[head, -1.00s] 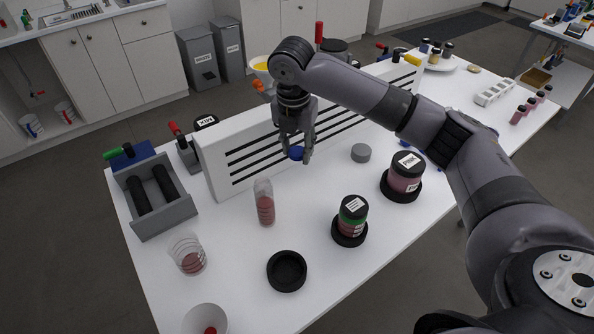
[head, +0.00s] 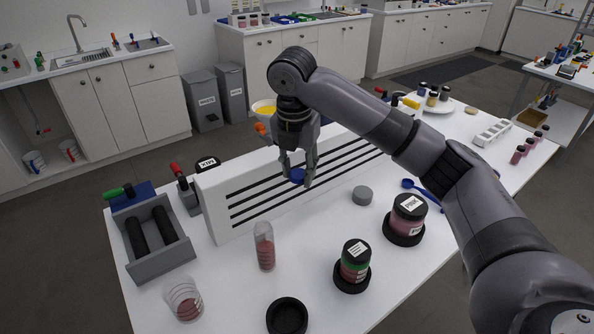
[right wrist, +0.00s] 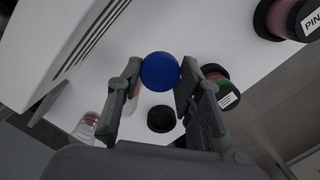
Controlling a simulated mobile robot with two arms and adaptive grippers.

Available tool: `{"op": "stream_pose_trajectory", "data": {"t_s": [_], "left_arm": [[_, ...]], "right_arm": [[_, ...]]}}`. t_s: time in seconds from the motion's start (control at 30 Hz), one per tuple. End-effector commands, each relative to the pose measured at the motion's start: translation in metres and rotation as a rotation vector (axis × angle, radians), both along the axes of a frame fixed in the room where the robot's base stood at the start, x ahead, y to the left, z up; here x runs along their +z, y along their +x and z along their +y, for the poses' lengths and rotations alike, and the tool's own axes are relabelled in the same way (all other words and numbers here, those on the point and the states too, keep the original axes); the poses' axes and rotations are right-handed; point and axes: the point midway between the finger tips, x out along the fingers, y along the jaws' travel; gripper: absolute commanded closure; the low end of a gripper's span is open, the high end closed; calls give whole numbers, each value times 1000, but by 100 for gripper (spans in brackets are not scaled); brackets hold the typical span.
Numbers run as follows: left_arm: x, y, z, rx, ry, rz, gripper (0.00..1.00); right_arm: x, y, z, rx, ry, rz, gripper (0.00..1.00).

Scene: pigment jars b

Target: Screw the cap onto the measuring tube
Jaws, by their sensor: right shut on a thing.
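The measuring tube (head: 264,247) is a clear upright cylinder with red content, standing open on the white table in front of the slotted white rack. My right gripper (head: 298,178) is shut on the blue cap (head: 296,175) and holds it above the table, behind and to the right of the tube, apart from it. In the right wrist view the blue cap (right wrist: 160,72) sits between the two fingertips. Part of the tube seems to show behind the left finger there, mostly hidden. My left gripper is not in view.
The slotted rack (head: 215,208) stands close behind the tube. A beaker (head: 184,299), a black ring (head: 287,317), a green-banded jar (head: 355,258), a PINK jar (head: 408,212) and a grey disc (head: 362,195) stand around. A grey roller box (head: 158,263) is at the left.

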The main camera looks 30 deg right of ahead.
Motion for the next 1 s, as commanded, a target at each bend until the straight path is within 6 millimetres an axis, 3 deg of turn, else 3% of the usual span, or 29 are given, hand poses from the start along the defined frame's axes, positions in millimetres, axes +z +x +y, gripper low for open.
{"op": "stream_pose_trajectory", "data": {"t_s": [0.17,0.37,1.0], "left_arm": [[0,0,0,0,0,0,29],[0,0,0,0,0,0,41],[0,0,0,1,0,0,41]], "right_arm": [[-7,-9,7,-134,-1,1,77],[-21,-27,18,-427,-3,2,77],[-63,-102,55,-1419,-3,5,77]]}}
